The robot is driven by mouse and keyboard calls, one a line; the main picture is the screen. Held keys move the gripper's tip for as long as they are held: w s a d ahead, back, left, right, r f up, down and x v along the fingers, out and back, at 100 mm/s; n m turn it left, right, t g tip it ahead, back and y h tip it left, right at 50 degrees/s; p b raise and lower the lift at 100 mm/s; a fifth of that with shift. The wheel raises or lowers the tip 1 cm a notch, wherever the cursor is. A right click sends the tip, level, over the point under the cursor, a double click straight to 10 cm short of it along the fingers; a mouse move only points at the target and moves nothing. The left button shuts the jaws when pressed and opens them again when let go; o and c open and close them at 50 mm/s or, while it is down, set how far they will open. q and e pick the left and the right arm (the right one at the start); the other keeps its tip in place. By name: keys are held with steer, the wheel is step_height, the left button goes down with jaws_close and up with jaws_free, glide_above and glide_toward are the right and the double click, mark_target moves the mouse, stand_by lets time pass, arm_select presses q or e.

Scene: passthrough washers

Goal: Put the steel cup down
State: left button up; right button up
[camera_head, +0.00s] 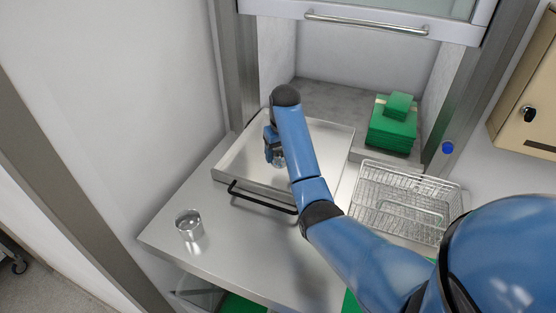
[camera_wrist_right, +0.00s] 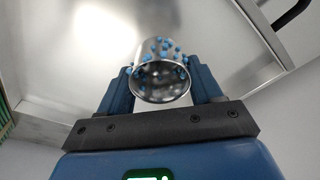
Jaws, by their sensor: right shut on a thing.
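A steel cup (camera_wrist_right: 160,92) is between the two jaws of my right gripper (camera_wrist_right: 162,85) in the right wrist view; its round rim faces the camera and small blue specks dot it. In the head view my right gripper (camera_head: 273,152) is over the steel tray (camera_head: 328,132), mostly hidden by my wrist; a small glint of the held cup (camera_head: 279,163) shows under it. I cannot tell whether the cup touches the tray floor. A second steel cup (camera_head: 188,226) stands on the counter at the left. My left gripper is not in view.
The tray has a black handle (camera_head: 262,200) at its front. A wire basket (camera_head: 405,205) stands on the right of the steel counter (camera_head: 215,260). Green folded cloths (camera_head: 392,128) lie in the opening under a raised glazed door (camera_head: 400,12). Counter around the second cup is clear.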

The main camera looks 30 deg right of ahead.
mark_target(279, 161)
step_height(279, 161, down, 4)
steer(key=shift+r, duration=0.1)
steer(key=shift+w+f, duration=0.2)
steer(key=shift+w, duration=0.15)
steer(key=o, duration=0.7)
steer(key=shift+s, duration=0.1)
steer(key=o, duration=0.4)
steer(key=shift+s+r, duration=0.25)
steer(key=shift+s, duration=0.1)
steer(key=shift+c, duration=0.2)
steer(key=shift+w, duration=0.1)
